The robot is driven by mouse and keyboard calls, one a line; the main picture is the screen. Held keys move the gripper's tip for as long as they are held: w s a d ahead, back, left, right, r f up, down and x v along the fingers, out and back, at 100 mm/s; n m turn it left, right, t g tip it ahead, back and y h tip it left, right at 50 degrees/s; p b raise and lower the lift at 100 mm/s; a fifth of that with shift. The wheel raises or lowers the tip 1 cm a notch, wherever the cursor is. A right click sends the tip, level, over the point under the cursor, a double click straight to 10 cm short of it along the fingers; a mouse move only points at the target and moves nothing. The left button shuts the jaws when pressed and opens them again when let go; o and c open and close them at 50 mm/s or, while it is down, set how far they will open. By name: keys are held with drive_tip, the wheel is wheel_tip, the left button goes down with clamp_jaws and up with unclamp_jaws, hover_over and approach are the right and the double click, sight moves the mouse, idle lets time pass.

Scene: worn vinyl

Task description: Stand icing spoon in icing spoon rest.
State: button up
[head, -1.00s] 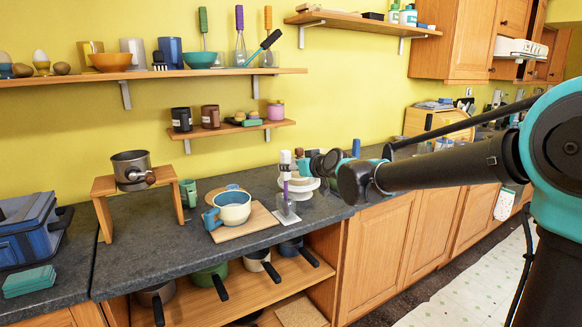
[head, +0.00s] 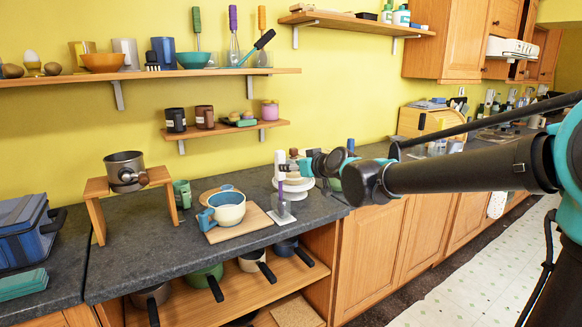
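A thin upright item with a purple section (head: 281,191), seemingly the icing spoon, stands at the front of the grey counter, right of the blue-and-white cup. A pale upright strip shows above the purple. Its lower end is over a small light-grey base (head: 282,217), seemingly the icing spoon rest. Whether it is seated there or just above is too small to tell. My gripper (head: 289,165) reaches in from the right, level with the top of this upright item and touching or overlapping it. Its fingers are too small to show whether they are shut on it.
A blue-and-white cup (head: 229,207) sits on a wooden board (head: 254,219) just left of the base. A white stand (head: 305,184) is close behind my gripper. A pot (head: 124,168) is on a wooden riser (head: 158,176) at left. Open shelving with pans is below the counter.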

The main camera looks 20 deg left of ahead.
drive_tip(key=shift+s+d+r, duration=0.15)
drive_tip(key=shift+s+d, duration=0.15)
drive_tip(key=shift+d, duration=0.05)
idle(0.3)
drive_tip(key=v, duration=1.2)
drive_tip(key=shift+d, duration=0.1)
idle(0.3)
drive_tip(key=d+f+m+g+h, duration=0.1)
drive_tip(key=d+f+m+h, duration=0.15)
drive_tip(key=d+f, duration=0.85)
drive_tip(key=s+d+f+m+g+h, duration=0.1)
drive_tip(key=s+d+f+m+h, duration=0.1)
drive_tip(key=s+d+f, duration=0.3)
drive_tip(key=s+d+f+m+g+h, duration=0.2)
drive_tip(key=s+d+f, duration=0.3)
drive_tip(key=d+f, duration=0.5)
drive_tip(key=s+d+f+m+g+h, duration=0.1)
drive_tip(key=s+d+f+m+h, duration=0.2)
drive_tip(key=d+f, duration=0.5)
drive_tip(key=shift+s+d+f+h, duration=0.35)
drive_tip(key=shift+s+d+h, duration=0.4)
drive_tip(key=shift+s+d, duration=0.2)
drive_tip(key=shift+m, duration=0.25)
